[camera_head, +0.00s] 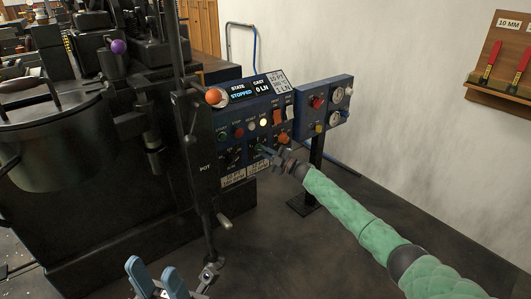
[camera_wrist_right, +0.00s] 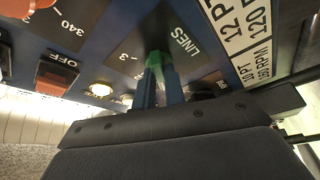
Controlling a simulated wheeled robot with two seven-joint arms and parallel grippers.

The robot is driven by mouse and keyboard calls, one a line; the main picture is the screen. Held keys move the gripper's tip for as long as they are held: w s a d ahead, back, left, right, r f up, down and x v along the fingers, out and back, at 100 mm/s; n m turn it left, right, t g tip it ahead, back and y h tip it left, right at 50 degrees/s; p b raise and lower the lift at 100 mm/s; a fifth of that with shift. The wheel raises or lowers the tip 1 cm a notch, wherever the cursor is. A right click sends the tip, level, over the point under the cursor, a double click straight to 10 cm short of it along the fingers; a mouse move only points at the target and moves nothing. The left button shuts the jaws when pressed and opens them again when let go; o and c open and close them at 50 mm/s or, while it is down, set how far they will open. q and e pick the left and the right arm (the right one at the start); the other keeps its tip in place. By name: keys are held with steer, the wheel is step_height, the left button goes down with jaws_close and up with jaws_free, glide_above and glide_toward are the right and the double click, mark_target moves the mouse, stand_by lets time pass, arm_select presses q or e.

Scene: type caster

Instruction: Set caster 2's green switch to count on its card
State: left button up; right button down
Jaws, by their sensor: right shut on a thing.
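The caster's blue control panel (camera_head: 215,150) stands at the centre of the head view. My right gripper (camera_head: 268,152) reaches it from the right and is shut on the green switch. In the right wrist view, the two blue fingers (camera_wrist_right: 161,88) grip the green switch (camera_wrist_right: 157,60), beside a label reading LINES and a 3. The switch's exact pointer position is hard to tell. A white card (camera_head: 278,81) at the panel's top right seems to read 10 PT and 1 LN. My left gripper (camera_head: 157,278) is open and empty at the lower left, away from the panel.
The display (camera_head: 246,91) reads STOPPED and 0 LN. An orange ball knob (camera_head: 213,96) and a dark upright lever stand close left of the panel. A second box (camera_head: 325,103) on a post stands right of it. Open floor lies at the right.

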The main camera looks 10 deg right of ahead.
stand_by(0.4)
steer(key=c, duration=1.5)
jaws_free()
steer(key=shift+o, duration=0.2)
steer(key=shift+s+d, duration=0.1)
steer(key=p+v, duration=0.1)
steer(key=v, duration=0.6)
steer(key=shift+s+d, duration=0.15)
steer(key=shift+s, duration=0.05)
steer(key=shift+f, duration=0.15)
